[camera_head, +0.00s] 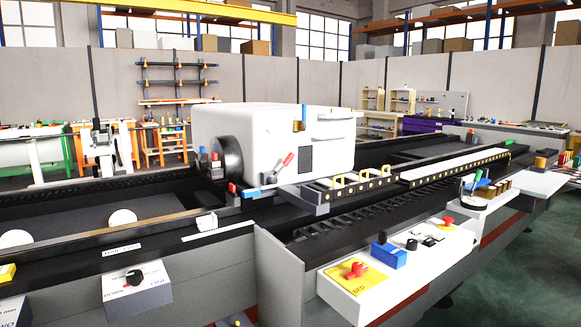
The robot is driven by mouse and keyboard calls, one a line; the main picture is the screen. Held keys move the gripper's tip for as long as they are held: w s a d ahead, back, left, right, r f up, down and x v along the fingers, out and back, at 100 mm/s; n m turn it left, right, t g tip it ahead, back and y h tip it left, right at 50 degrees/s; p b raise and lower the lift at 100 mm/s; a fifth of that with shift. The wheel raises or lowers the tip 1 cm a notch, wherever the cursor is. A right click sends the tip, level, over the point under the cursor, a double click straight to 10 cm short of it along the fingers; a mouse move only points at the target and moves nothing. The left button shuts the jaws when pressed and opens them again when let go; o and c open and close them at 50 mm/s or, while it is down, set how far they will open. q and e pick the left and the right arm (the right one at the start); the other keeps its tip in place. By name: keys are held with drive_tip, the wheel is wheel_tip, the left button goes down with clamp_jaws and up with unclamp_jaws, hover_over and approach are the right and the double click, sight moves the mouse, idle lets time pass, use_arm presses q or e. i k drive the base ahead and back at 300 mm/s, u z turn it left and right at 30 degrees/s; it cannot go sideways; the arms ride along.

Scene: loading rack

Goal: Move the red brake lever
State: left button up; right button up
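A red-handled lever (288,159) stands tilted on the front right of the white machine housing (255,135). A smaller red-tipped part (232,188) sits low, left of it, near a blue block (251,194). A red knob (355,269) sits on a yellow plate at the front of the white control panel (347,290). A red button (447,221) is further back on that panel. No label shows which is the brake lever.
A blue box (389,255) with a lever stands on the white panel. A grey box with a black knob (134,278) is at the lower left. Dark rails and a toothed bar (455,167) run across the machine. Green floor (530,265) is open at the right.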

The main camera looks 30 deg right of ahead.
sight(272, 179)
drive_tip(key=k, duration=0.4)
drive_tip(key=z, duration=2.45)
drive_tip(key=i, duration=1.8)
drive_tip(key=u, duration=2.4)
